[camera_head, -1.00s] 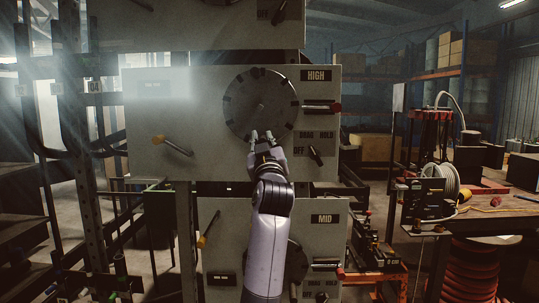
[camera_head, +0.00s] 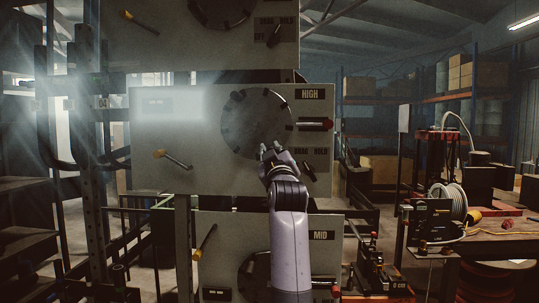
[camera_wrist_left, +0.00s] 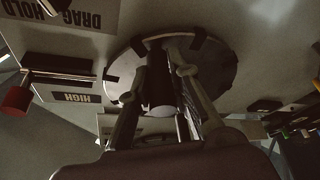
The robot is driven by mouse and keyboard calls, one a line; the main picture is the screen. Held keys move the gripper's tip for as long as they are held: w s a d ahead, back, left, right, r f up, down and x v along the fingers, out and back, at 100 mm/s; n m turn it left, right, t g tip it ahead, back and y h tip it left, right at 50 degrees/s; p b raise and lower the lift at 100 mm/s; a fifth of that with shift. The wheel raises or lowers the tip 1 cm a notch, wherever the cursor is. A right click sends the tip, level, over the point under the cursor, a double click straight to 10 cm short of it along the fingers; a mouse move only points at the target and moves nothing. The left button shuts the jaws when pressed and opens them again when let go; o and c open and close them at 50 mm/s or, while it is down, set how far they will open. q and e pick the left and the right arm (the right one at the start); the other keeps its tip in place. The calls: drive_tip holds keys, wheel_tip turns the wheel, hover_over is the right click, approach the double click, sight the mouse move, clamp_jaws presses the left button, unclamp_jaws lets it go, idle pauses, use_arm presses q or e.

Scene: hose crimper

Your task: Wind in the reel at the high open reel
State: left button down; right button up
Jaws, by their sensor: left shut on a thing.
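The high open reel (camera_head: 250,115) is a dark round disc with several dark lugs around its rim, set in a grey panel marked HIGH (camera_head: 311,94). My left gripper (camera_head: 268,149) is at the lower right of the disc, in front of its face. In the left wrist view, the fingers (camera_wrist_left: 158,85) are on either side of a dark upright grip (camera_wrist_left: 160,88) in front of the disc (camera_wrist_left: 215,65), and are shut on it. The hand hides part of the disc's lower rim. My right gripper is not in view.
A red-tipped lever (camera_head: 317,125) and a DRAG/HOLD switch (camera_head: 309,172) are right of the disc. A yellow-tipped lever (camera_head: 170,158) is at left. The MID panel (camera_head: 225,250) is below. A cluttered bench (camera_head: 490,228) stands at right.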

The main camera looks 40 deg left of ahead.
use_arm(q)
drive_tip(key=shift+d+r, duration=0.4)
drive_tip(key=shift+r, duration=0.4)
drive_tip(key=c, duration=1.9)
unclamp_jaws()
drive_tip(key=o, duration=0.4)
drive_tip(key=shift+w+d+f, duration=0.1)
drive_tip(key=shift+w+f, duration=0.1)
drive_tip(key=shift+s, duration=0.1)
drive_tip(key=shift+f, duration=0.1)
drive_tip(key=shift+f, duration=0.1)
drive_tip(key=shift+s+d+f, duration=0.15)
drive_tip(key=shift+s+d, duration=0.05)
drive_tip(key=shift+s, duration=0.05)
drive_tip(key=v, duration=1.1)
drive_tip(key=shift+s+d, duration=0.1)
drive_tip(key=shift+d, duration=0.05)
